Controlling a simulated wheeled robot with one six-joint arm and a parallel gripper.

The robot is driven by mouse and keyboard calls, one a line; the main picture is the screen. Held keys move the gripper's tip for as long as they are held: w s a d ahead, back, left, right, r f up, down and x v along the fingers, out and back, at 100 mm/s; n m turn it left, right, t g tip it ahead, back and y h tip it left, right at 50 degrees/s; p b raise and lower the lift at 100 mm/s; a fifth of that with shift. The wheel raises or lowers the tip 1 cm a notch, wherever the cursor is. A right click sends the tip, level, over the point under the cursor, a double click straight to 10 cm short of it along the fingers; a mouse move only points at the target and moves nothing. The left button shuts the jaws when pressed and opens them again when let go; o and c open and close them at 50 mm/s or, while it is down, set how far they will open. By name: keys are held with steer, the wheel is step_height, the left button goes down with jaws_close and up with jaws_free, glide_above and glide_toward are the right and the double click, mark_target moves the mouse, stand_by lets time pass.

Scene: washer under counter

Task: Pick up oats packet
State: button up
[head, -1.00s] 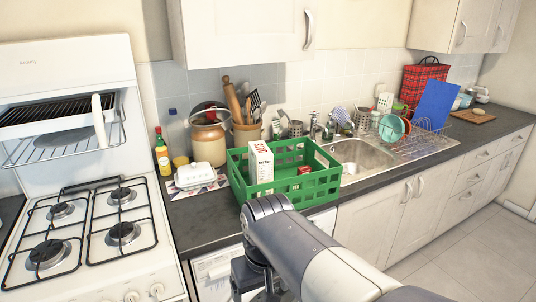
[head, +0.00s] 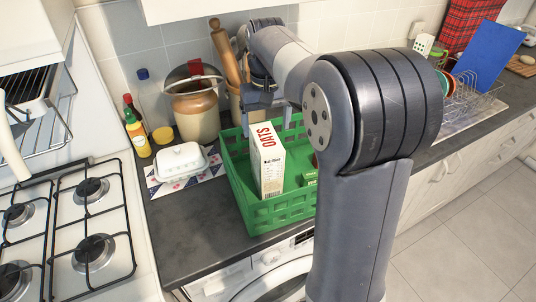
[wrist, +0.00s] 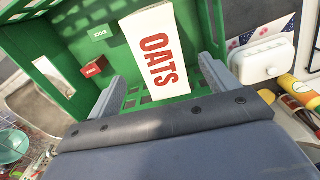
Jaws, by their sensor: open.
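The oats packet (head: 271,170) is a white box with red "OATS" lettering, standing upright in the green crate (head: 285,213) on the counter. In the wrist view the packet (wrist: 158,58) lies ahead, between my two fingers. My gripper (head: 266,122) hangs just above and behind the packet's top in the head view. In the wrist view my gripper (wrist: 161,72) is open and empty, with a finger to each side of the packet. I cannot tell whether the fingertips reach below its top. My arm hides the crate's right part in the head view.
The crate also holds a small red box (wrist: 93,67) and a small green one (wrist: 100,33). A white butter dish (head: 182,160), bottles (head: 137,135) and a brown-and-cream jar (head: 196,110) stand left of and behind the crate. The stove is at left. Bare counter (head: 195,225) lies in front.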

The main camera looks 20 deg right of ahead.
mark_target(266, 163)
step_height(266, 163, down, 9)
steer(key=shift+r+p, duration=0.2)
steer(key=shift+p, duration=0.45)
steer(key=shift+a, duration=0.1)
steer(key=shift+c, duration=0.5)
steer(key=shift+r, duration=0.1)
jaws_close()
